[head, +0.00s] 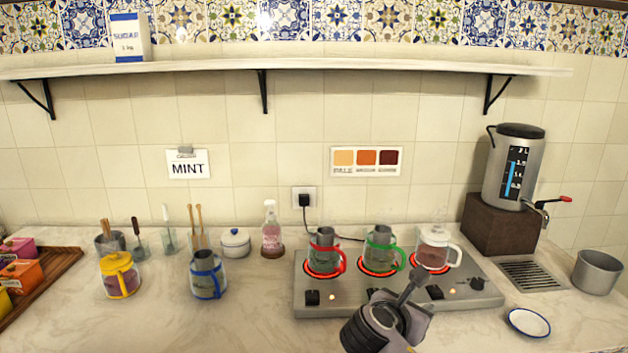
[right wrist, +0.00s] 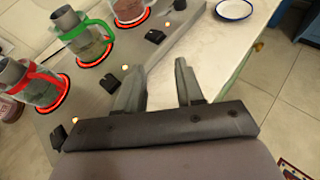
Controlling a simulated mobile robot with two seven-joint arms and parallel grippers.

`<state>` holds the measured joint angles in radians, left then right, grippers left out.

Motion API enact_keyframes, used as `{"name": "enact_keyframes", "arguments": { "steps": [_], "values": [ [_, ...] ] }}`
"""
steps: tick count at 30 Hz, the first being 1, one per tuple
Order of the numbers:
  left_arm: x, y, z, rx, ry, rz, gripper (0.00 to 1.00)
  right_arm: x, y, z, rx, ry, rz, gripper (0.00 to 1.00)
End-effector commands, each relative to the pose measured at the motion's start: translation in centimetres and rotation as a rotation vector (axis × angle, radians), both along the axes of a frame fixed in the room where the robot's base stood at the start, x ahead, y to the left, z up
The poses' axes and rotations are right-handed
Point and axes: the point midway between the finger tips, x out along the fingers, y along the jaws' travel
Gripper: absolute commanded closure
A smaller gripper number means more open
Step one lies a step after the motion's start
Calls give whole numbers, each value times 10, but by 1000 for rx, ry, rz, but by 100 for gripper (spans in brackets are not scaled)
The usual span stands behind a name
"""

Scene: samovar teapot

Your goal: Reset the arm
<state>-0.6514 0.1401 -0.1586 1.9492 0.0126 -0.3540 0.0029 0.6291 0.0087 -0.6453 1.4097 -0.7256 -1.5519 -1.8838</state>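My right gripper (head: 410,290) is in front of the hot plate (head: 335,298), near its front knobs. In the right wrist view the right gripper (right wrist: 160,85) has its two fingers apart with nothing between them. On the glowing burners stand a red-handled pot (head: 324,254), a green-handled pot (head: 379,250) and a white-handled glass teapot (head: 434,248). The red-handled pot (right wrist: 35,85) and the green-handled pot (right wrist: 85,35) also show in the right wrist view, apart from the gripper. My left gripper is in neither view.
A samovar (head: 512,170) stands on a brown block at the right, with a metal pot (head: 597,272) and a small plate (head: 528,322) near it. A yellow teapot (head: 119,275), a blue-handled pot (head: 207,276) and a sugar bowl (head: 235,243) stand at the left.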

Motion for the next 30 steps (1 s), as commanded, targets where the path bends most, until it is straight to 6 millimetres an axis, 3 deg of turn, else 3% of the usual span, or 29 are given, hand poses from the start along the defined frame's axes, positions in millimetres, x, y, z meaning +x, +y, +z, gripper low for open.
{"name": "enact_keyframes", "arguments": {
  "steps": [1, 6, 11, 15, 19, 24, 30],
  "values": [
    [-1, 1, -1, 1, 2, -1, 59, -15, -2, -23, 99, 2, -29, 63],
    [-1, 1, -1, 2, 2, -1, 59, -58, -4, -72, 426, -38, -164, 63],
    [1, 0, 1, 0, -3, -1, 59, -113, -9, -113, 764, -85, -375, 63],
    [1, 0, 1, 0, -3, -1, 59, -167, -17, -140, 1045, -140, -626, 63],
    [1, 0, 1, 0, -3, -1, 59, -218, -24, -153, 1264, -203, -887, 63],
    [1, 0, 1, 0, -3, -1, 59, -278, -34, -156, 1470, -298, -1217, 63],
    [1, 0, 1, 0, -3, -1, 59, -326, -42, -146, 1601, -397, -1514, 63]
  ]
}}
